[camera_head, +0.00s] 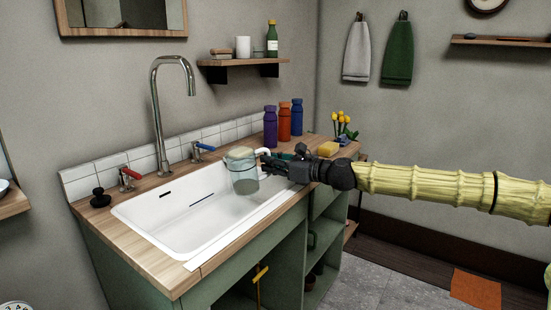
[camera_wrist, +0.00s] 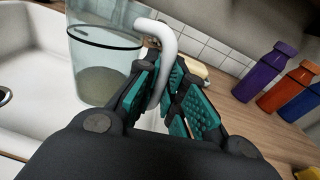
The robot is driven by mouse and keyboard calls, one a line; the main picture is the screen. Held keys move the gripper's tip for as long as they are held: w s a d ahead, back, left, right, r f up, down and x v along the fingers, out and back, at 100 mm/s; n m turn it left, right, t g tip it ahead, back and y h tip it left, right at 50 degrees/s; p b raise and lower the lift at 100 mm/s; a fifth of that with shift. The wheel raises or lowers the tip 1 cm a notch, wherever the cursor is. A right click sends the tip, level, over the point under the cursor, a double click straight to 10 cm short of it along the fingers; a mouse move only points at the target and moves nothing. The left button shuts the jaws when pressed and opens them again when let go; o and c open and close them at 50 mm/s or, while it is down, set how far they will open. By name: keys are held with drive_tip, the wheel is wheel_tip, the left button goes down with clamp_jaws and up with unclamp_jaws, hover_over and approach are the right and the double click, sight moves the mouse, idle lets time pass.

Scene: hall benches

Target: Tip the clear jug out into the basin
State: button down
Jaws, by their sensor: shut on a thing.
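The clear jug (camera_head: 242,172) is held over the right part of the white basin (camera_head: 150,215), close to upright in the head view. My gripper (camera_head: 270,164) is shut on the jug's white handle (camera_wrist: 166,45), on the jug's right side. In the wrist view the teal finger pads (camera_wrist: 165,88) lie on both sides of the handle. The jug hides part of the basin's back wall.
A tap (camera_head: 160,110) rises behind the basin, with red (camera_head: 129,177) and blue (camera_head: 200,150) handles. Purple (camera_head: 270,126), orange (camera_head: 284,122) and blue (camera_head: 297,116) bottles stand on the counter behind my gripper. A yellow sponge (camera_head: 327,149) lies to the right. The basin's left part is clear.

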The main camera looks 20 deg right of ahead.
sight(256, 153)
drive_tip(key=shift+a+n+p, duration=0.3)
drive_tip(key=shift+a+p, duration=0.95)
drive_tip(key=shift+p, duration=0.2)
drive_tip(key=shift+d+f+n+g+h+p, duration=0.15)
drive_tip(key=shift+n+g+h+p, duration=0.45)
drive_tip(key=shift+p, duration=2.95)
drive_tip(key=shift+f+n+h+p, duration=0.4)
drive_tip(key=shift+n+p, duration=0.2)
drive_tip(key=shift+p, duration=2.3)
drive_tip(key=shift+p, duration=0.85)
drive_tip(key=shift+a+r+n+g+h+p, duration=0.25)
drive_tip(key=shift+r+n+g+h+p, duration=0.25)
drive_tip(key=shift+p, duration=2.6)
drive_tip(key=shift+a+r+n+h+p, duration=0.35)
drive_tip(key=shift+r+n+h+p, duration=0.35)
drive_tip(key=shift+p, duration=2.85)
drive_tip(key=shift+s+a+r+n+h+p, duration=0.15)
drive_tip(key=shift+r+p, duration=0.25)
drive_tip(key=shift+p, duration=0.55)
drive_tip(key=shift+w+a+r+n+h+p, duration=0.1)
drive_tip(key=shift+a+r+p, duration=0.2)
drive_tip(key=shift+p, duration=0.7)
drive_tip(key=shift+s+a+r+n+h+p, duration=0.15)
drive_tip(key=shift+r+p, duration=0.3)
drive_tip(key=shift+p, duration=0.5)
drive_tip(key=shift+w+a, duration=0.1)
